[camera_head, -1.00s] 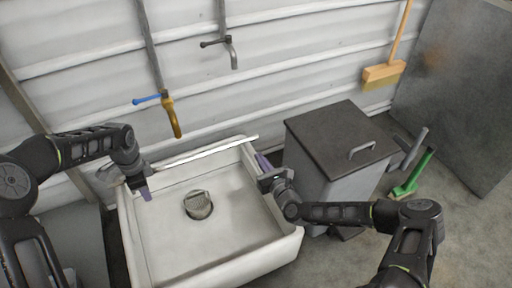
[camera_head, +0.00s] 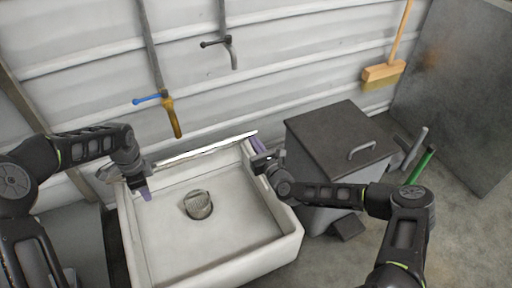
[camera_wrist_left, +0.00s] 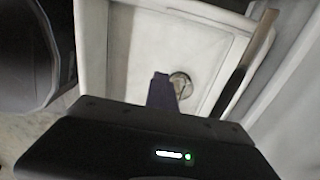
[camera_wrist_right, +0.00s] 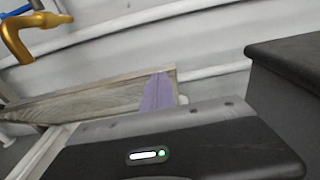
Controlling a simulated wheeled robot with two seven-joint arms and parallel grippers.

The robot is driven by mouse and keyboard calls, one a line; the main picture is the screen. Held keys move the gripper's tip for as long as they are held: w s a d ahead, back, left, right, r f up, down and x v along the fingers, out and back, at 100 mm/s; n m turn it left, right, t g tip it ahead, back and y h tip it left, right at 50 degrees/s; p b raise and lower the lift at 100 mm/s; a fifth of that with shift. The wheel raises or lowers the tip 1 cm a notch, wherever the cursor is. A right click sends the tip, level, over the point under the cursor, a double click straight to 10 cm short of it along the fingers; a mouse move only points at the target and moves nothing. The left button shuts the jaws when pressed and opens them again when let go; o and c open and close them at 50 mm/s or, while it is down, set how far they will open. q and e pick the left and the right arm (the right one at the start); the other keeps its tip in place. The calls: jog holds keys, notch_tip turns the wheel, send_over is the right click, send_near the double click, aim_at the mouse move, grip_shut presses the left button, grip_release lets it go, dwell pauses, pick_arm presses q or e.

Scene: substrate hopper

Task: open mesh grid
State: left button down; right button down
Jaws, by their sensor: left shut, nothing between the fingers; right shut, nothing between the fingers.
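The mesh grid (camera_head: 205,149) stands raised along the back rim of the white sink (camera_head: 160,240). The head view sees it nearly edge-on as a thin bright strip. In the right wrist view it is a long tilted panel (camera_wrist_right: 90,98), and in the left wrist view a narrow strip (camera_wrist_left: 243,72). My left gripper (camera_head: 146,195) is shut and empty over the sink's left side, in front of the grid's left end. My right gripper (camera_head: 257,146) is shut and empty at the grid's right end. Its purple fingers overlap the panel in the right wrist view; contact is unclear.
A round drain (camera_head: 198,204) is in the sink floor. A yellow tap (camera_head: 171,115) and a grey tap (camera_head: 230,50) are on the wall behind. A grey lidded bin (camera_head: 335,140) stands close to the right arm. A broom (camera_head: 384,73) hangs on the wall.

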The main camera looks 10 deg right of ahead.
pick_arm(q)
jog(key=c, duration=1.5)
grip_release()
notch_tip(320, 180, up, 12)
jog(key=shift+w, duration=0.15)
